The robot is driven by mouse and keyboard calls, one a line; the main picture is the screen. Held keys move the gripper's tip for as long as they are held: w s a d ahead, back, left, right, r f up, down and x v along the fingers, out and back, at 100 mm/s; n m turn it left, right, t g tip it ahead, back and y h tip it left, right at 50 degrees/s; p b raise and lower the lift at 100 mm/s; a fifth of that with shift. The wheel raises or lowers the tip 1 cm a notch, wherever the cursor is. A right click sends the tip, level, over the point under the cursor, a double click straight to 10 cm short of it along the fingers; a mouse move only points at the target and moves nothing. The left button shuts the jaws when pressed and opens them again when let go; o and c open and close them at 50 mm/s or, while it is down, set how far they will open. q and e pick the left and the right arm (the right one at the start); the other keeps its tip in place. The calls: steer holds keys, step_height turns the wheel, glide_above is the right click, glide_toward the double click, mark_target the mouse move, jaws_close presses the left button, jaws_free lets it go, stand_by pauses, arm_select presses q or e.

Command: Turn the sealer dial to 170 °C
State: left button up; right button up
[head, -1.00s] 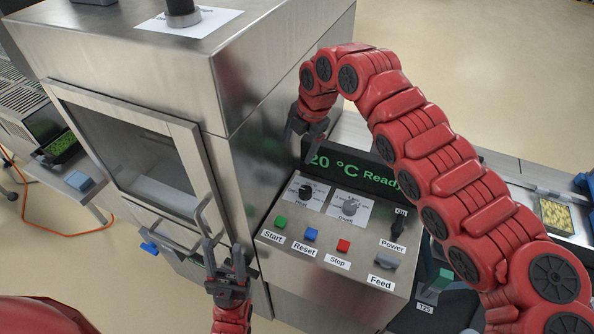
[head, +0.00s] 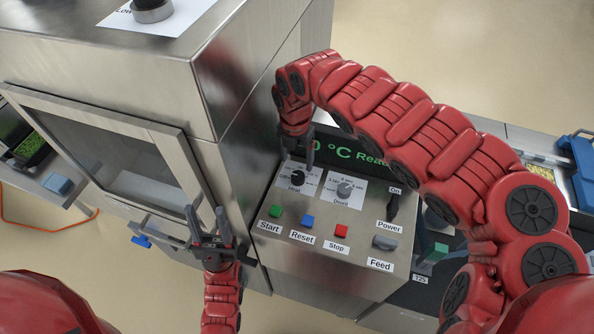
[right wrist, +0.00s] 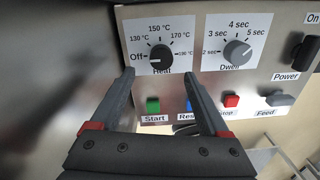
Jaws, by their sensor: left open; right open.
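The black Heat dial (head: 297,177) sits on the sloped control panel. In the right wrist view the Heat dial (right wrist: 160,57) is ringed by marks for Off, 130, 150, 170 °C and one more; its pale pointer mark seems turned towards Off. My right gripper (head: 297,152) is open just above the dial; in the right wrist view its fingers (right wrist: 158,76) straddle the dial's lower side, apart from it. The green display (head: 345,152) reads "0 °C" and part of "Ready", the rest hidden by my right arm. My left gripper (head: 207,222) is open near the sealer's door handle.
The grey Dwell dial (head: 345,189) is close on the right of the Heat dial. Start (head: 275,211), Reset (head: 308,221) and Stop (head: 341,231) buttons lie below, with Power (head: 392,206) and Feed (head: 385,242) switches on the right.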

mark_target(298, 175)
step_height(298, 175, down, 7)
steer(key=shift+s+d+r+p, duration=0.1)
steer(key=shift+p, duration=0.45)
jaws_close()
